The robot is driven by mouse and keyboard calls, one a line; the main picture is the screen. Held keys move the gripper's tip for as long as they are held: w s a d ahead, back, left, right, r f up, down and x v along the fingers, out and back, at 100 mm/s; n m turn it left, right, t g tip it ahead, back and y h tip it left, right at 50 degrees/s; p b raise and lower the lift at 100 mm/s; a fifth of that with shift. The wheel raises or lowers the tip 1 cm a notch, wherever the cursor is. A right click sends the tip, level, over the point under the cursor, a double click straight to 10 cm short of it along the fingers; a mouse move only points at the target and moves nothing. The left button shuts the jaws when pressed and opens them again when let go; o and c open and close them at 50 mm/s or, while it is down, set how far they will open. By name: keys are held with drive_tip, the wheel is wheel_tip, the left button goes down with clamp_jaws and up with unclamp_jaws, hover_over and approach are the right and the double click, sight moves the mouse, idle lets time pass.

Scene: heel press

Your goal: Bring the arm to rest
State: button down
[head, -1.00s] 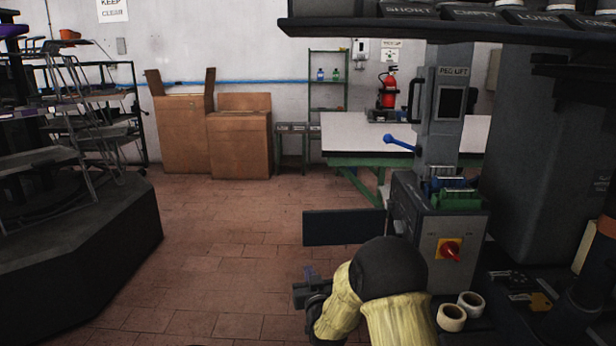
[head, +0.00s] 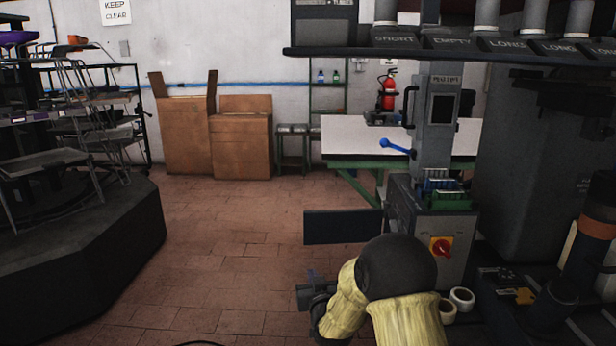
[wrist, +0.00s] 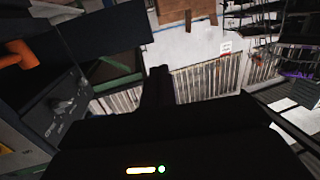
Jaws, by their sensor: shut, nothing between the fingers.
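My gripper (head: 305,296) shows small at the lower middle of the head view, beyond my folded arm with its yellow sleeves and dark round joint. It is left of the grey press-side cabinet and below a dark flat panel (head: 342,227). In the wrist view its dark fingers (wrist: 158,82) stand together, shut and empty. Nothing is seen touching them. Part of my arm is cut off by the bottom edge of the head view.
A grey column marked as a lift (head: 437,110) with a blue-knobbed lever (head: 397,145) stands right. A red switch (head: 441,247) and tape rolls (head: 462,299) are close to my arm. A dark-based rack (head: 80,240) stands left. The tiled floor (head: 225,240) between is clear.

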drive_tip(key=s+d+r+g+h+p, duration=0.1)
drive_tip(key=s+d+r+g+p, duration=0.25)
drive_tip(key=s+r+p, duration=0.4)
drive_tip(key=s+d+r+g+h+p, duration=0.1)
drive_tip(key=s+d+r+g+p, duration=0.25)
drive_tip(key=r+p, duration=0.7)
drive_tip(key=s+d+r+m+g+p, duration=0.1)
drive_tip(key=s+d+r+g+p, duration=0.2)
drive_tip(key=s+r+p, duration=0.5)
drive_tip(key=s+d+r+m+g+h+p, duration=0.1)
drive_tip(key=s+d+r+g+p, duration=0.3)
drive_tip(key=s+r+p, duration=0.4)
drive_tip(key=s+p, duration=0.2)
drive_tip(key=s, duration=0.5)
drive_tip(key=shift+a, duration=0.1)
